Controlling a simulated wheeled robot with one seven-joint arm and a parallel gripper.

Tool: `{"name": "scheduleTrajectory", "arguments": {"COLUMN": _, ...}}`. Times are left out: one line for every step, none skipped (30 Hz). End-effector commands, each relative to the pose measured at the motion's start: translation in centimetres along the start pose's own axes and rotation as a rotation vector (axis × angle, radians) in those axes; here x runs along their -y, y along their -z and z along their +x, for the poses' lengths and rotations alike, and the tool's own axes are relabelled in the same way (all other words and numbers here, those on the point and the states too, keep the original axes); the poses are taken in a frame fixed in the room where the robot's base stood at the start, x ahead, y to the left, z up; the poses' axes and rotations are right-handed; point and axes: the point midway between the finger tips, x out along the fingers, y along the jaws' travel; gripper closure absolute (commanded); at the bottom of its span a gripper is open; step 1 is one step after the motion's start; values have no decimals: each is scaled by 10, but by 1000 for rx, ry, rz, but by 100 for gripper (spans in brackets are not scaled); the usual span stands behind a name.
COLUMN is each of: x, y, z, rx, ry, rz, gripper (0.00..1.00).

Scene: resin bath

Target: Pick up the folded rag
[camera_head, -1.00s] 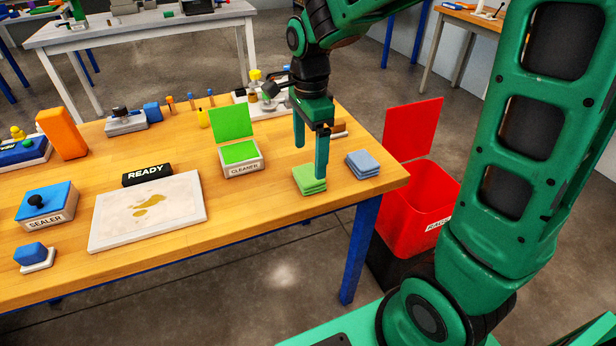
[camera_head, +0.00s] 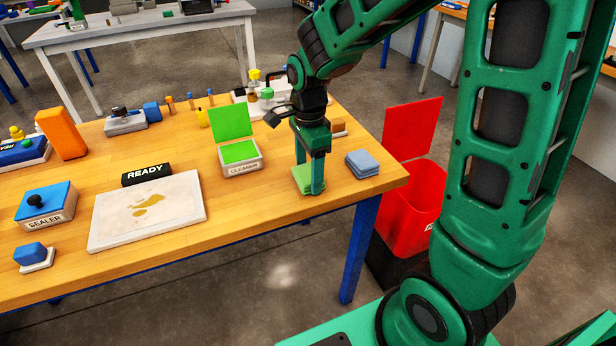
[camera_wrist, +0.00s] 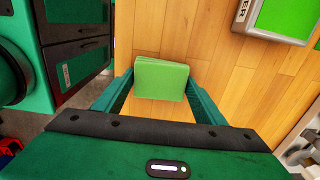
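A folded green rag (camera_head: 309,179) lies on the wooden table near its right front part. It also shows in the wrist view (camera_wrist: 160,80), between the two fingers. My gripper (camera_head: 309,182) is low over the rag, pointing down, with one finger in front of it in the head view. In the wrist view my gripper (camera_wrist: 160,92) has its fingers spread, one on each side of the rag, with bare wood showing beside it. A folded blue rag (camera_head: 362,163) lies on the table just to the right.
The cleaner box (camera_head: 242,168) with its raised green lid stands left of the green rag. A stained white panel (camera_head: 120,232) lies further left. A red bin (camera_head: 408,222) with an open lid stands on the floor beyond the table's right edge.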

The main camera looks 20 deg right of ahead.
Motion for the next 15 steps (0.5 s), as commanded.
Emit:
{"name": "scheduleTrajectory", "arguments": {"x": 0, "y": 0, "z": 0, "rx": 0, "ry": 0, "rz": 0, "gripper": 52}}
{"name": "scheduleTrajectory", "arguments": {"x": 0, "y": 0, "z": 0, "rx": 0, "ry": 0, "rz": 0, "gripper": 58}}
{"name": "scheduleTrajectory", "arguments": {"x": 0, "y": 0, "z": 0, "rx": 0, "ry": 0, "rz": 0, "gripper": 58}}
{"name": "scheduleTrajectory", "arguments": {"x": 0, "y": 0, "z": 0, "rx": 0, "ry": 1, "rz": 0, "gripper": 58}}
{"name": "scheduleTrajectory", "arguments": {"x": 0, "y": 0, "z": 0, "rx": 0, "ry": 1, "rz": 0, "gripper": 61}}
{"name": "scheduleTrajectory", "arguments": {"x": 0, "y": 0, "z": 0, "rx": 0, "ry": 1, "rz": 0, "gripper": 61}}
{"name": "scheduleTrajectory", "arguments": {"x": 0, "y": 0, "z": 0, "rx": 0, "ry": 1, "rz": 0, "gripper": 61}}
{"name": "scheduleTrajectory", "arguments": {"x": 0, "y": 0, "z": 0, "rx": 0, "ry": 1, "rz": 0, "gripper": 61}}
{"name": "scheduleTrajectory", "arguments": {"x": 0, "y": 0, "z": 0, "rx": 0, "ry": 1, "rz": 0, "gripper": 61}}
{"name": "scheduleTrajectory", "arguments": {"x": 0, "y": 0, "z": -1, "rx": 0, "ry": 1, "rz": 0, "gripper": 61}}
{"name": "scheduleTrajectory", "arguments": {"x": 0, "y": 0, "z": -1, "rx": 0, "ry": 1, "rz": 1, "gripper": 61}}
{"name": "scheduleTrajectory", "arguments": {"x": 0, "y": 0, "z": -2, "rx": 0, "ry": 1, "rz": 1, "gripper": 61}}
{"name": "scheduleTrajectory", "arguments": {"x": 0, "y": 0, "z": -3, "rx": 0, "ry": 1, "rz": 1, "gripper": 61}}
{"name": "scheduleTrajectory", "arguments": {"x": 1, "y": 0, "z": -5, "rx": 0, "ry": 1, "rz": 1, "gripper": 61}}
{"name": "scheduleTrajectory", "arguments": {"x": 1, "y": 0, "z": -7, "rx": 1, "ry": 2, "rz": 1, "gripper": 61}}
